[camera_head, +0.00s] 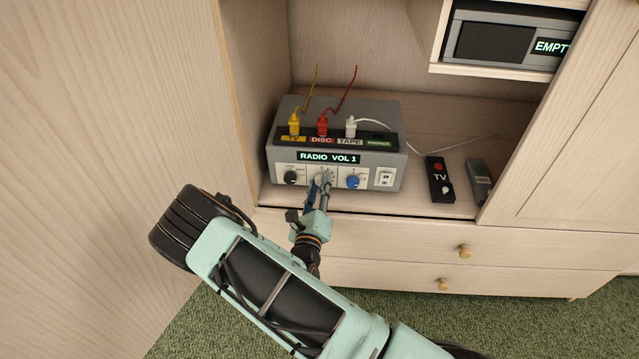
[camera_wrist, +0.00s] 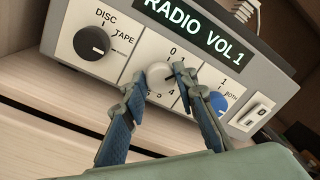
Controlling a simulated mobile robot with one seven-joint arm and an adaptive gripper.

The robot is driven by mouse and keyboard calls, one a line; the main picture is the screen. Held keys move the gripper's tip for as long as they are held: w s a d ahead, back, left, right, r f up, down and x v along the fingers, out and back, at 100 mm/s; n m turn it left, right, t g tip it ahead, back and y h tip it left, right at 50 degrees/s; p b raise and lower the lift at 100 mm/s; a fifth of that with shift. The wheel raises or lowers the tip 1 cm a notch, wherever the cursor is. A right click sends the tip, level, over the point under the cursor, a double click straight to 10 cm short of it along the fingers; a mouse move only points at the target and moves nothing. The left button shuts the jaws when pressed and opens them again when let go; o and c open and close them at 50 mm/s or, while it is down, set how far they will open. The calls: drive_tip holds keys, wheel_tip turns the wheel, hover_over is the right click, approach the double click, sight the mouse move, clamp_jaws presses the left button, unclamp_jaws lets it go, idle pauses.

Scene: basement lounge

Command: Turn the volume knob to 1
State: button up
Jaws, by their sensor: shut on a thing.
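The volume knob (camera_wrist: 160,78) is the pale middle knob on the front of the grey radio box (camera_head: 392,110), with numbers around it. The box's display (camera_head: 328,157) reads "RADIO VOL 1", and this also shows in the wrist view (camera_wrist: 206,32). My gripper (camera_head: 322,180) is at the front panel, mostly covering the knob in the head view. In the wrist view my gripper's fingertips (camera_wrist: 159,84) are on both sides of the knob, shut on it. The knob's exact pointer mark is too small to tell.
A black selector knob (camera_head: 290,177) is left of the volume knob, a blue knob (camera_head: 353,181) and a white switch (camera_head: 385,178) right. Yellow, red and white plugs stand on top. A TV remote (camera_head: 438,180) and a grey device (camera_head: 479,182) lie on the shelf to the right.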

drive_tip(key=shift+n, duration=0.4)
drive_tip(key=o, duration=1.2)
drive_tip(key=shift+c, duration=0.2)
drive_tip(key=s+a, duration=0.1)
drive_tip(key=s, duration=1.1)
drive_tip(key=shift+f, duration=0.2)
